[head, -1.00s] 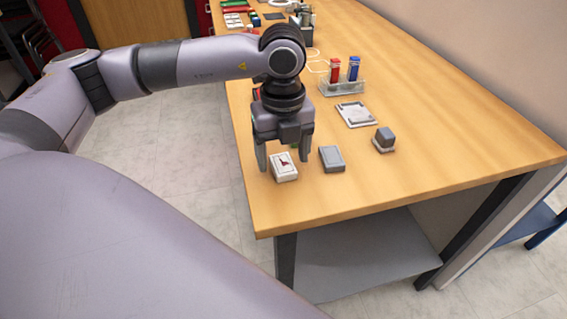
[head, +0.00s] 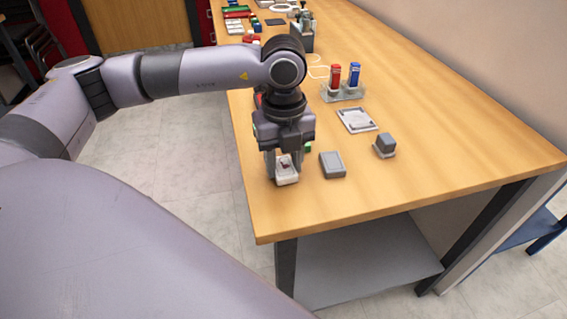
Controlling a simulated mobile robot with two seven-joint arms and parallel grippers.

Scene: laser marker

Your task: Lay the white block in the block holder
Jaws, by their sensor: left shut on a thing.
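The white block (head: 288,179), with a dark mark on its top, is at the near left part of the wooden table. My left gripper (head: 284,166) points down over it and is shut on it, with a finger at each side. The fingers hide part of the block. I cannot tell whether it is clear of the table top. A flat light-grey plate with raised corners (head: 357,120), which looks like the block holder, lies empty further back to the right. My right gripper is not in view.
A grey block (head: 332,165) lies just right of the white block. A dark cube on a small base (head: 384,145) stands further right. A clear rack (head: 343,92) holds a red and a blue item behind the plate. The table's near right (head: 430,180) is clear.

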